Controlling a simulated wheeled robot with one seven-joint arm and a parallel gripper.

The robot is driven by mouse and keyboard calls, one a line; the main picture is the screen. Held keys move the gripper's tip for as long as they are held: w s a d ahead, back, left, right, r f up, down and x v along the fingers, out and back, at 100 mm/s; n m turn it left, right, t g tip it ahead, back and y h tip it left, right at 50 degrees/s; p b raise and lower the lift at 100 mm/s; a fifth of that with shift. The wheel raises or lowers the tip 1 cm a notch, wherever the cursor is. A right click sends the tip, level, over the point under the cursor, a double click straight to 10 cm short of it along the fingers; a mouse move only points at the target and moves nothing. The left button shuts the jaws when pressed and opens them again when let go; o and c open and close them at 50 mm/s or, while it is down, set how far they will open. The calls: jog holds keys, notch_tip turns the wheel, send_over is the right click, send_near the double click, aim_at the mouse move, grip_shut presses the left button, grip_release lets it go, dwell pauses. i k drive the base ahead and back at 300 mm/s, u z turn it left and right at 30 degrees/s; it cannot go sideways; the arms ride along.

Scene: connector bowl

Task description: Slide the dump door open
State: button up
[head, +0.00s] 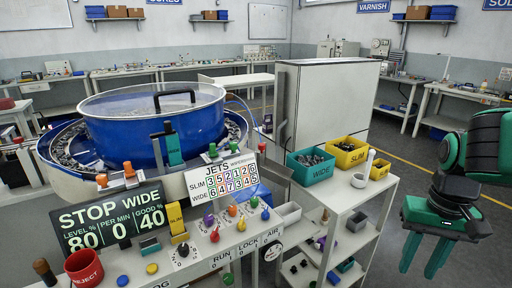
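The blue round bowl (128,135) stands at the left under a clear lid with a black handle (174,94). A teal piece (174,151) with a grey upright part beside it sits at the bowl's front; it may be the dump door, but no label shows this. I cannot tell whether it is open or shut. My gripper (420,270) hangs at the far right, fingers pointing down, with a gap between them and nothing held. It is well apart from the bowl, with the cart between them.
A control panel with coloured knobs (215,234), a red reject cup (85,268) and a "STOP WIDE" display (110,218) stand in front of the bowl. The white cart (345,196) carries teal (318,174) and yellow bins (347,158). A tall white cabinet (327,105) stands behind.

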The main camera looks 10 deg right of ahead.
aim_at(261, 146)
jog(key=u, duration=0.15)
jog(key=i, duration=1)
jog(key=z, duration=0.05)
